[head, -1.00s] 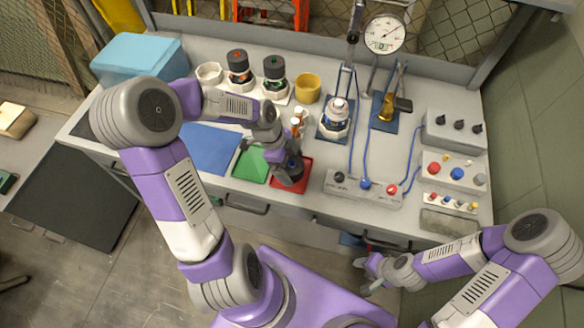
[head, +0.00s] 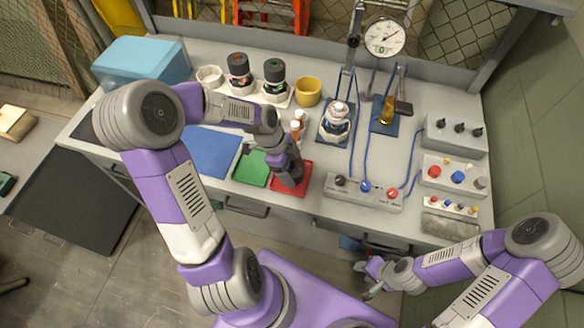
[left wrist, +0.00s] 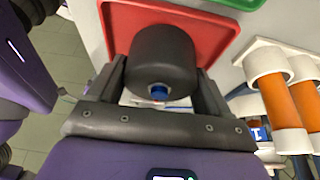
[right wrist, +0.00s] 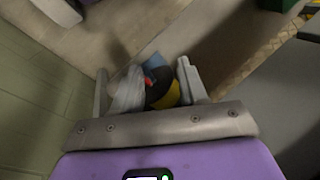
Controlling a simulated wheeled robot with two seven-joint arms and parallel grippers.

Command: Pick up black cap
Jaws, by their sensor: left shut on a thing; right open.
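The black cap (left wrist: 165,55) is a dark, thick round piece in the left wrist view, with a small blue spot at its near lower side. My left gripper (left wrist: 163,78) is shut on it, with one finger on each side. The red tray (left wrist: 112,28) lies behind and below the cap; I cannot tell if the cap touches it. In the head view my left gripper (head: 289,180) is over the red tray (head: 305,181) and mostly hides the cap. My right gripper (head: 374,279) is open and empty, in front of the bench.
A green tray (head: 251,169) and blue mat (head: 210,150) lie left of the red one. Orange-and-white bottles (head: 298,127) stand close behind. A yellow cup (head: 308,92), gauge stand and control boxes (head: 453,172) fill the back and right. Loose items (right wrist: 150,88) show below my right gripper.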

